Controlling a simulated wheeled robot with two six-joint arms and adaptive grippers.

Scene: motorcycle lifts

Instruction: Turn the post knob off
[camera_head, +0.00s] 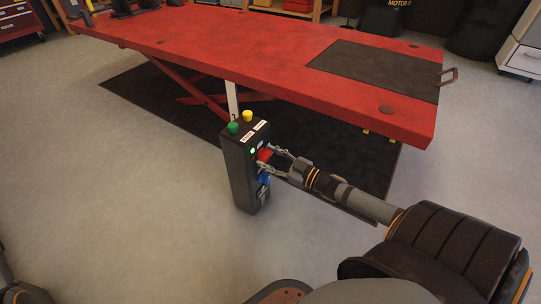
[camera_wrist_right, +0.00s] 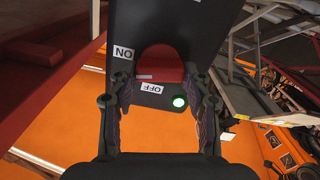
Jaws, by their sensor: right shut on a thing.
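The black control post (camera_head: 240,170) stands upright on the floor in front of the red lift. Its red knob (camera_head: 264,154) is on the side facing my right arm. My right gripper (camera_head: 274,164) reaches it from the right and is shut on it. In the right wrist view the red knob (camera_wrist_right: 160,62) sits between the two fingers (camera_wrist_right: 160,95), with a pale mark low on its left side. The ON label (camera_wrist_right: 123,52) is left of the knob and the OFF label (camera_wrist_right: 151,88) is below it. A green light (camera_wrist_right: 179,101) is lit. My left gripper is out of view.
The post top carries a green button (camera_head: 233,128) and a yellow button (camera_head: 247,116). A blue part (camera_head: 264,180) sits below the knob. The red lift table (camera_head: 220,60) spans the back above a dark mat (camera_head: 350,160).

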